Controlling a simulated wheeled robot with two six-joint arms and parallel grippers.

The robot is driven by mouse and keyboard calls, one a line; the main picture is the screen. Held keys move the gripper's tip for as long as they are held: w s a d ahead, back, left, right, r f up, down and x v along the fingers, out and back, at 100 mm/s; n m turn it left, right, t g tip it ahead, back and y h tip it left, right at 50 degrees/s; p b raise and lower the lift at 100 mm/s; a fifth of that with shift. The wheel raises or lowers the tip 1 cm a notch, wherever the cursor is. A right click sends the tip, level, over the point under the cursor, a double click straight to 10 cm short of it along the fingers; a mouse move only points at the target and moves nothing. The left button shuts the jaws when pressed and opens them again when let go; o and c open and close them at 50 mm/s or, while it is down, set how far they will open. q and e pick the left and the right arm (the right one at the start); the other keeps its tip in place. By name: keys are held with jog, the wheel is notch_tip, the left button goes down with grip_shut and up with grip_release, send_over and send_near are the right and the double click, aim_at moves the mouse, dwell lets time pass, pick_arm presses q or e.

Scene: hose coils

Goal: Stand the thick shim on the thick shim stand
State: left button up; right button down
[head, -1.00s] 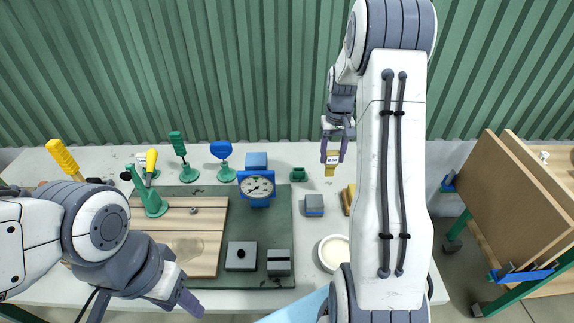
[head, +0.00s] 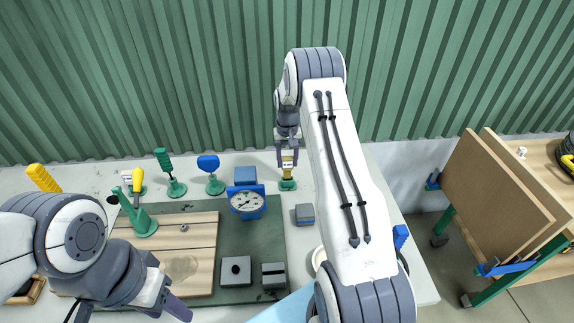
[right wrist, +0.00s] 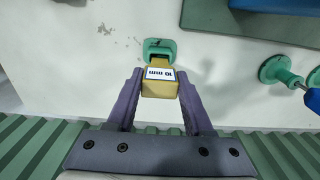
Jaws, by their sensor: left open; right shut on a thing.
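The thick shim (head: 287,164) is a yellow block with a white label reading "10 mm" in the right wrist view (right wrist: 160,86). My right gripper (head: 287,155) is shut on it and holds it upright. The thick shim stand is a small green block (head: 287,184) on the table, directly below the shim in the head view. In the right wrist view the stand (right wrist: 159,46) shows just beyond the shim's far end. I cannot tell whether the shim touches the stand. My left gripper (head: 178,308) is open and empty at the lower left, away from these things.
A blue dial gauge (head: 246,202) stands left of the stand on the green mat (head: 272,240). Green and blue tools (head: 210,174) stand further left. A grey-blue block (head: 304,214) lies nearer me. The table around the stand is mostly clear.

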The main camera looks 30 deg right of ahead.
aim_at(288, 170)
notch_tip(288, 170, down, 2)
jog(key=shift+s+f+p, duration=0.1)
jog(key=shift+f+p, duration=0.15)
jog(key=shift+p, duration=0.15)
jog(key=shift+f, duration=0.25)
jog(key=shift+f, duration=0.2)
jog(key=shift+c, duration=1.4)
grip_release()
jog(key=shift+r, duration=0.1)
